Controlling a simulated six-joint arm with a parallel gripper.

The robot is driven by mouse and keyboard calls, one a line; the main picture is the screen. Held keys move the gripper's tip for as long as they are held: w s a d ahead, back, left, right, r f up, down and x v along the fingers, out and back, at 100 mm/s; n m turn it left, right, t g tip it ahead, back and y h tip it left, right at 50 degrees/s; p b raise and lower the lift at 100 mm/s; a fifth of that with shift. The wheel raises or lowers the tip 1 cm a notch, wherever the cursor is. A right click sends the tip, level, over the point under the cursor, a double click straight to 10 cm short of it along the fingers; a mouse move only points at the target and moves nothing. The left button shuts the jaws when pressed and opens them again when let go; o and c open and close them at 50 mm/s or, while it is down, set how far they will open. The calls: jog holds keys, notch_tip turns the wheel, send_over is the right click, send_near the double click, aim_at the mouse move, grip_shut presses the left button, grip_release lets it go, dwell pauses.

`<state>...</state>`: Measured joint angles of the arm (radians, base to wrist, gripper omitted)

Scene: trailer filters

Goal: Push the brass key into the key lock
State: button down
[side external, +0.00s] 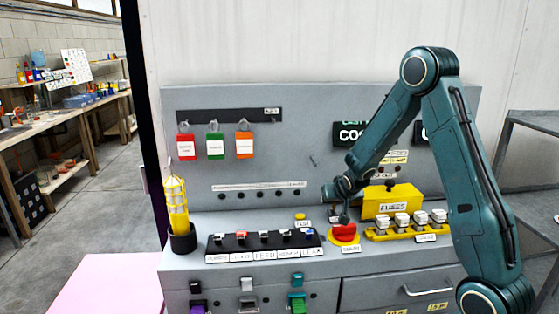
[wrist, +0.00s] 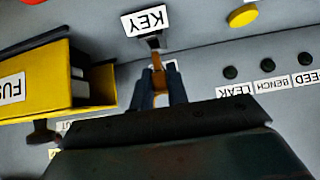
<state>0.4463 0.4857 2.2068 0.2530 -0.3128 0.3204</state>
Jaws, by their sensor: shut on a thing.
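The brass key (wrist: 157,62) stands between the two dark fingers of my gripper (wrist: 164,88), which is shut on it. The key's far end points at the dark key lock (wrist: 153,42), beside the white KEY label (wrist: 145,22). The key's end is at or very close to the lock; I cannot tell whether it is inside. In the side external view my gripper (side external: 344,212) is low in front of the back panel, above the red knob. The key and lock cannot be made out there.
The red knob (side external: 344,232) on its yellow base is close below my gripper. The yellow fuse box (side external: 393,201) and several fuses (side external: 402,221) stand just to the right. A black switch strip (side external: 264,242) and yellow lamp (side external: 176,205) are left.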

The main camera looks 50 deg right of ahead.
jog(key=shift+f, duration=1.1)
dwell(0.7)
jog(key=c, duration=1.3)
grip_release()
jog(key=shift+v, duration=6.85)
jog(key=shift+r, duration=0.1)
